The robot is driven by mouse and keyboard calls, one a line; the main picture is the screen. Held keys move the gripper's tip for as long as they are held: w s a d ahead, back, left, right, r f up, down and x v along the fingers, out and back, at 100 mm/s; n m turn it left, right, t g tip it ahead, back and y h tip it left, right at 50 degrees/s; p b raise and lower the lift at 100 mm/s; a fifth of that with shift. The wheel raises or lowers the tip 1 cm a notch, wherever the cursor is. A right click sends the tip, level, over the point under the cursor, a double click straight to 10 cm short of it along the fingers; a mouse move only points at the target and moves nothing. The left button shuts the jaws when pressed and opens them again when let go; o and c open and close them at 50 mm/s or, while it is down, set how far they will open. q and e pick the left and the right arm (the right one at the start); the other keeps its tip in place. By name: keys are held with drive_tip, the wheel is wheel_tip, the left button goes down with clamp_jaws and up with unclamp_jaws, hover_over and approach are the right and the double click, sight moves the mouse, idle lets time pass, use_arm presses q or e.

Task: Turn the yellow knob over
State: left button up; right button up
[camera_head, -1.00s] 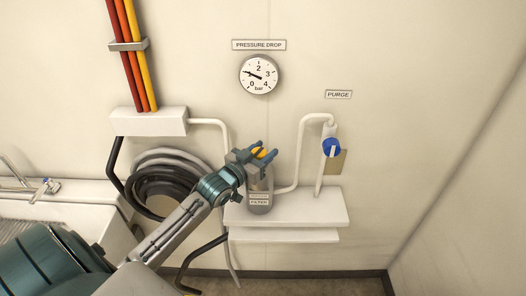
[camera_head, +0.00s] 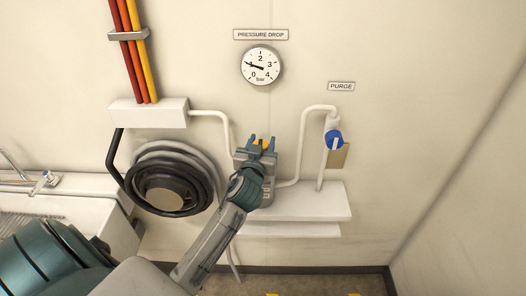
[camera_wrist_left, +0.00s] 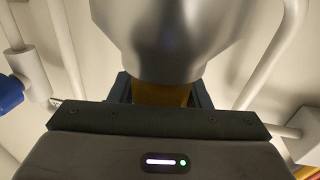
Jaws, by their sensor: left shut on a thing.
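The yellow knob (camera_head: 264,144) is on top of the filter, below the pressure gauge. Only small yellow patches show between the fingers in the head view. My left gripper (camera_head: 262,141) is shut on it, with its fingers pointing up in the picture, one on each side. In the left wrist view the yellow-brown knob (camera_wrist_left: 162,95) sits between the dark fingers, against the grey filter body (camera_wrist_left: 165,35). In the head view my gripper and wrist cover most of the filter. My right gripper is not in view.
The pressure gauge (camera_head: 260,65) is on the wall above. A blue purge knob (camera_head: 333,139) on a white pipe is to the right. A white shelf (camera_head: 315,202) is below. Coiled hoses (camera_head: 165,180) hang at the left, near a sink tap (camera_head: 42,183).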

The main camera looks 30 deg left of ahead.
use_arm(q)
drive_tip(key=n+g+y+b, duration=0.1)
drive_tip(key=y+b, duration=0.1)
drive_tip(key=n+g+y+b, duration=0.2)
drive_tip(key=b, duration=0.1)
drive_tip(key=n+g+y+b, duration=0.1)
drive_tip(key=n+y+b, duration=0.1)
drive_tip(key=y+b, duration=0.1)
drive_tip(key=shift+s+a+f+g, duration=0.2)
drive_tip(key=shift+a+g, duration=0.1)
drive_tip(key=shift+g, duration=0.1)
drive_tip(key=shift+a+r+n+g+y+b, duration=0.15)
drive_tip(key=shift+n+g+y+b, duration=0.45)
drive_tip(key=shift+b, duration=0.3)
drive_tip(key=shift+s, duration=0.1)
drive_tip(key=shift+r, duration=0.1)
drive_tip(key=o, duration=1)
